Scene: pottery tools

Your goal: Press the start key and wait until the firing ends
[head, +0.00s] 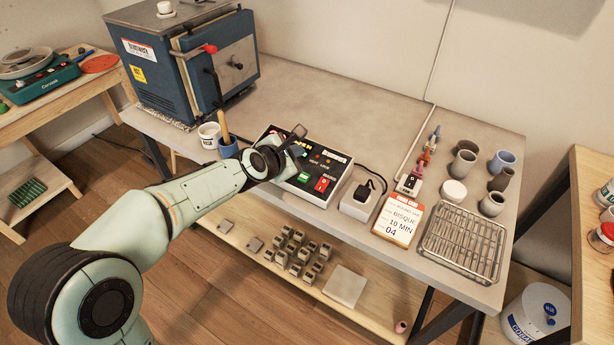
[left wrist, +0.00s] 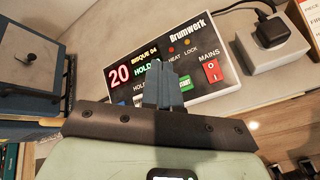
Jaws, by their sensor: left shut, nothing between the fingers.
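The black controller box (head: 328,160) lies on the grey table; it also shows in the left wrist view (left wrist: 232,62). Its display reads 20, BISQUE 04 and HOLD. A green key (left wrist: 185,84) is partly hidden behind my fingers. A red MAINS switch (left wrist: 212,71) is at its right. My left gripper (head: 297,140) is shut and empty over the controller's front; its closed fingers (left wrist: 161,84) cover part of the panel. I cannot tell whether they touch it. The blue kiln (head: 185,62) stands closed at the back left. My right gripper is not in view.
A white adapter (head: 358,202) with a black plug, a BISQUE 10 MIN 04 card (head: 398,219) and a wire rack (head: 462,243) lie right of the controller. Several pots stand behind the rack.

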